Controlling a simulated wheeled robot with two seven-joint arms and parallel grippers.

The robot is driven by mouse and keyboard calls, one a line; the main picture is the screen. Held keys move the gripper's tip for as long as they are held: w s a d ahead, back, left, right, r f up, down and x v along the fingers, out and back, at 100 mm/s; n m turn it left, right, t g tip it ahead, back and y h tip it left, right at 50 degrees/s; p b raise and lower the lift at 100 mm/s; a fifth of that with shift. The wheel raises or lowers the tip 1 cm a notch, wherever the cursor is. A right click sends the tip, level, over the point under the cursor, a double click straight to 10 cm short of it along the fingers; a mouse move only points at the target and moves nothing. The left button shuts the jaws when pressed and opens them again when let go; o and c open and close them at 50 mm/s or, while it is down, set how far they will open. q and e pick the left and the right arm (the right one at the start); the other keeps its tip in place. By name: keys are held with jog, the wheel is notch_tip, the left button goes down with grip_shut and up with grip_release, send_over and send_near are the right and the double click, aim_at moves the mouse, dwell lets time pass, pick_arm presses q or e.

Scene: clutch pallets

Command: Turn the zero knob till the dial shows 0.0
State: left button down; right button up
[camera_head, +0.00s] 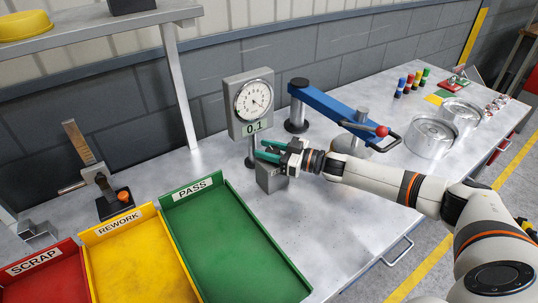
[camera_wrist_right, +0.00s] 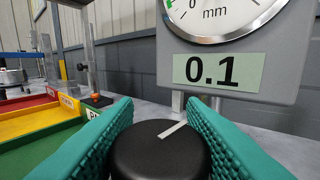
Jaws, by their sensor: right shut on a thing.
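The dial gauge (camera_head: 253,101) stands on a post at the back of the bench; its display (camera_head: 254,127) reads 0.1. In the right wrist view the display (camera_wrist_right: 220,70) also reads 0.1, below a round mm scale. The black zero knob (camera_wrist_right: 160,152) has a white pointer line tilted up to the right. My right gripper (camera_head: 268,152) is at the gauge's base, its teal fingers shut on the knob, one on each side. In the head view the knob is hidden by the gripper. My left gripper is not in view.
Green PASS (camera_head: 265,254), yellow REWORK (camera_head: 143,262) and red SCRAP (camera_head: 42,275) trays lie at the front left. A blue lever press (camera_head: 335,108) stands right of the gauge, near round metal parts (camera_head: 432,136). The bench right of the green tray is clear.

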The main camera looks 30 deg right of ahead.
jog(key=shift+s+a+n+g+y+b, duration=0.15)
jog(key=shift+n+g+y+b, duration=0.55)
jog(key=shift+n+g+y, duration=0.45)
jog(key=shift+s+a+n+g+y+b, duration=0.1)
jog(key=shift+n+g+y+b, duration=0.7)
jog(key=shift+g, duration=0.55)
jog(key=o, duration=0.9)
jog(key=shift+w+a, duration=0.1)
jog(key=shift+a, duration=0.05)
jog(key=shift+c, duration=0.2)
jog(key=shift+o, duration=0.5)
jog(key=shift+w+a+f, duration=0.1)
jog(key=shift+d+r, duration=0.2)
jog(key=shift+r, duration=0.25)
notch_tip(320, 180, up, 9)
jog(key=shift+a+b, duration=0.2)
jog(key=shift+b, duration=0.15)
